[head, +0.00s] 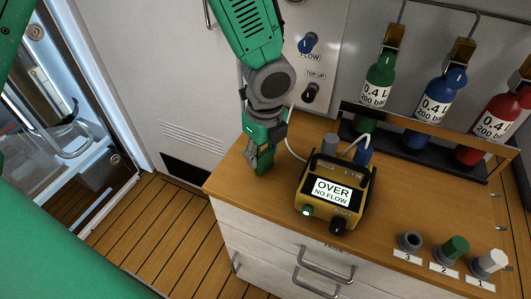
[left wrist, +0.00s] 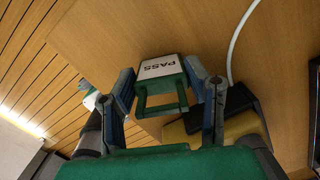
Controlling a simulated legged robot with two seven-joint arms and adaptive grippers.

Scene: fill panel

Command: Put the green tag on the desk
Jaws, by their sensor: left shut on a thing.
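My left gripper (head: 262,160) points down at the left end of the wooden desk (head: 385,210), left of the yellow device. In the left wrist view, my left gripper (left wrist: 168,95) is shut on the green tag (left wrist: 162,90), which has a white face reading PASS. The tag shows against the desk top (left wrist: 190,35), close to the desk edge. I cannot tell whether it touches the wood. In the head view the tag is not clearly told apart from the fingers. My right gripper is in neither view.
Green (head: 378,82), blue (head: 438,100) and red (head: 497,120) bottles stand in a rack behind. Numbered sockets with plugs (head: 455,250) are at front right. The desk's front middle is clear.

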